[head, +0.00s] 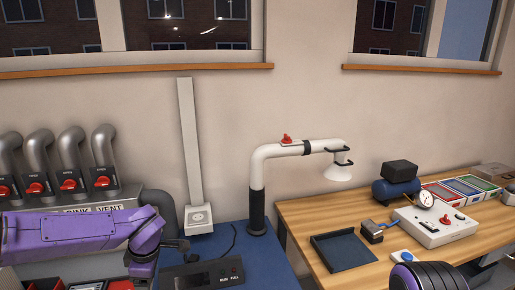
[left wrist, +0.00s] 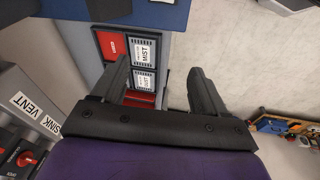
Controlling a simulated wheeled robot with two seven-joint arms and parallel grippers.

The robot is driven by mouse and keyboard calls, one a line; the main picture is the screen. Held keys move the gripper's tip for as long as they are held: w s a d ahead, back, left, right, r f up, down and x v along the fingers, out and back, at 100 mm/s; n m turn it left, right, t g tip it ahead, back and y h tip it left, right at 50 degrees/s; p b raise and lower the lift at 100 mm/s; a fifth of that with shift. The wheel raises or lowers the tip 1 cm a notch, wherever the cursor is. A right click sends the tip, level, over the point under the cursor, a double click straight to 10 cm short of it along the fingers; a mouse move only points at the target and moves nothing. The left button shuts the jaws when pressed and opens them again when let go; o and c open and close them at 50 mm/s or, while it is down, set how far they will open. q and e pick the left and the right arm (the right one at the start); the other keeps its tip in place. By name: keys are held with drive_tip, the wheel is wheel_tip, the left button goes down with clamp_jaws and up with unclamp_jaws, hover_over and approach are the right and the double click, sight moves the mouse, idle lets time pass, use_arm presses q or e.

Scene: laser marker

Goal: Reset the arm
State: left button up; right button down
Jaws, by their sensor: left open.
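My left arm (head: 75,230) is purple and reaches in from the left of the head view, in front of the vent panel, bending down at its right end. My left gripper (left wrist: 158,70) shows in the left wrist view with its two dark fingers spread wide and nothing between them. Beyond the fingers is a grey cabinet with red and white labelled panels, one reading MIST (left wrist: 143,50). Part of my right arm (head: 428,277), dark with purple rings, shows at the bottom right of the head view. Its gripper is out of view.
A SINK VENT panel (head: 93,209) with several grey pipes and red handles stands at left. A white extraction arm (head: 257,180) rises from the blue bench. The wooden table (head: 295,215) holds a dark tray (head: 342,249), a control box (head: 436,227) and a compressor (head: 396,190).

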use_arm(q)
drive_tip(key=s+a+f+m+t+y+b, duration=0.15)
drive_tip(key=s+f, duration=0.25)
drive_tip(key=f, duration=0.6)
drive_tip(key=s+a+f+m+t+y+b, duration=0.1)
drive_tip(key=s+f+m+t+y+b, duration=0.2)
drive_tip(key=f, duration=0.6)
drive_tip(key=s+f+m+g+h+b, duration=0.1)
drive_tip(key=s+f+m, duration=0.3)
drive_tip(key=s+f, duration=0.4)
drive_tip(key=s+f+m+g+h+b, duration=0.1)
drive_tip(key=s+f+m+b, duration=0.3)
drive_tip(key=s+f, duration=0.5)
drive_tip(key=s+h, duration=0.1)
drive_tip(key=s, duration=0.7)
drive_tip(key=shift+s+d+f+g, duration=0.15)
drive_tip(key=shift+s+f+g, duration=0.15)
drive_tip(key=shift+s+g, duration=0.05)
drive_tip(key=shift+h, duration=0.25)
